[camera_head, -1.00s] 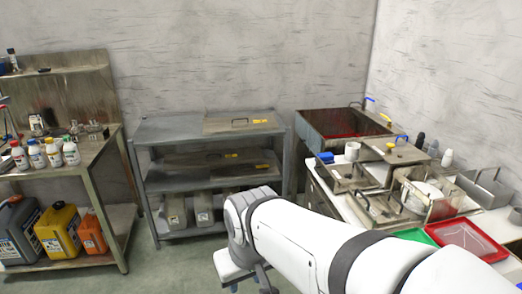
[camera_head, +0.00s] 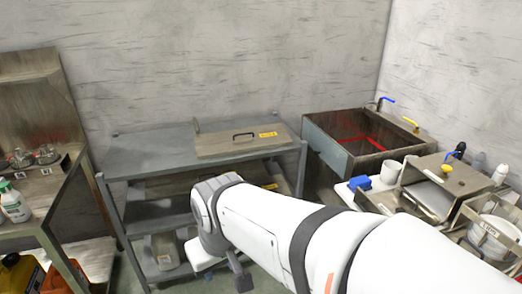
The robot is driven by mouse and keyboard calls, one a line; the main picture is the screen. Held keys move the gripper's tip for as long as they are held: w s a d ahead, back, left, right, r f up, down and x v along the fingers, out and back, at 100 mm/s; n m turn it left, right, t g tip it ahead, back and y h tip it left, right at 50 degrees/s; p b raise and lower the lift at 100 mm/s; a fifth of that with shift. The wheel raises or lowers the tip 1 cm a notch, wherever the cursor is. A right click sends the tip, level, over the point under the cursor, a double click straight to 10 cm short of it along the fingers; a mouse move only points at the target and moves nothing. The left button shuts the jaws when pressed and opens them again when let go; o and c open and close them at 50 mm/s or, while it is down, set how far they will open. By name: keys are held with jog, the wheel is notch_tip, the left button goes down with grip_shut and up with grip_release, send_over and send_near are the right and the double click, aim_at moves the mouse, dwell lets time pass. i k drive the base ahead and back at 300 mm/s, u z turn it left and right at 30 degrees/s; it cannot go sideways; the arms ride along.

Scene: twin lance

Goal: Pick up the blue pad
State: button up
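The blue pad (camera_head: 360,183) is a small blue block at the left end of the white counter, beside a light cup. My white arm reaches in from the bottom right, and its wrist hangs in front of the grey shelf. My gripper (camera_head: 226,275) points down below the wrist, left of the blue pad and well apart from it. Only small dark parts of the gripper show, so its opening cannot be told.
A grey shelf unit (camera_head: 150,146) with a handled lid (camera_head: 240,141) on top stands behind my arm. Metal trays and containers crowd the counter to the right. A bench with bottles stands at left.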

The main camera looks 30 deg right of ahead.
aim_at(364, 182)
jog(key=u, duration=0.05)
jog(key=i, duration=1.75)
jog(key=z, duration=3.45)
jog(key=i, duration=1)
